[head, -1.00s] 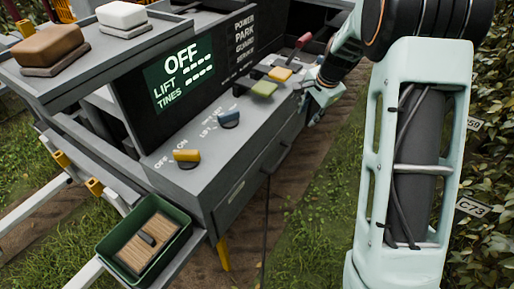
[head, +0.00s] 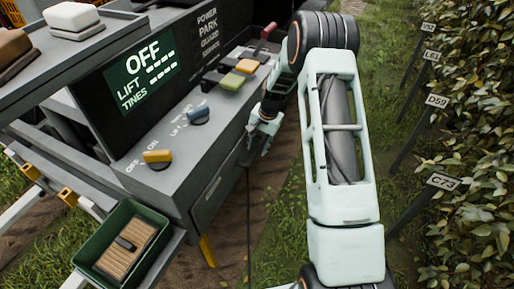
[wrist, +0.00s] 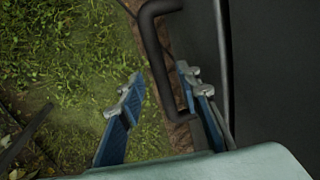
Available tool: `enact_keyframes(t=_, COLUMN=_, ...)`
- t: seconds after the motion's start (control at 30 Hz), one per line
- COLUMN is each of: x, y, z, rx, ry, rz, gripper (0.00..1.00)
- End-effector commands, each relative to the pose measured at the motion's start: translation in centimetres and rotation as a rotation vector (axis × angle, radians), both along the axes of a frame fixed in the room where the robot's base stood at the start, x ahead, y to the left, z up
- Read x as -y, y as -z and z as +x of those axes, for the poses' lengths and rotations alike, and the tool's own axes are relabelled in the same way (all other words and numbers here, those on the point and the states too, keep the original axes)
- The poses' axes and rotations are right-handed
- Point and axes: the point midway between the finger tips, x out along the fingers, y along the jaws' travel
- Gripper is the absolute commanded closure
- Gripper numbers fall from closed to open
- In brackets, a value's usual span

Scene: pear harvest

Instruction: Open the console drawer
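The grey console (head: 185,135) has a drawer front (head: 215,190) on its right side. No gap shows around the drawer, which appears shut. In the wrist view a dark bar handle (wrist: 158,50) runs out from the dark drawer face (wrist: 275,80). My gripper (wrist: 160,90) is open, its two blue fingers with grey tips on either side of the handle bar. The right finger is between the bar and the drawer face; I cannot tell whether either finger touches. In the head view my gripper (head: 262,138) is beside the drawer front, and the handle is mostly hidden.
On the console top are a yellow knob (head: 157,156), a blue knob (head: 198,115), coloured switches (head: 232,81) and a red lever (head: 266,32). A green tray (head: 122,245) holds a wooden block. Open grass lies right of the console, with a hedge (head: 470,150) and number signs (head: 443,181) beyond.

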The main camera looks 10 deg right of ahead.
Motion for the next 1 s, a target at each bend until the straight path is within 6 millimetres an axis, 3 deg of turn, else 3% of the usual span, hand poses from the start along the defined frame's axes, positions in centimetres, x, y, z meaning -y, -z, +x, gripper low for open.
enact_keyframes(t=0.2, x=-0.3, y=1.5, z=0.2, rx=0.001, ry=0.000, rz=-0.001, gripper=0.68)
enact_keyframes(t=0.47, x=-0.3, y=1.6, z=0.2, rx=0.001, ry=0.001, rz=0.000, gripper=0.68)
enact_keyframes(t=0.77, x=-0.3, y=1.6, z=0.2, rx=0.001, ry=0.001, rz=0.000, gripper=0.98)
enact_keyframes(t=1.0, x=-0.3, y=1.6, z=0.2, rx=0.001, ry=0.001, rz=0.000, gripper=1.00)
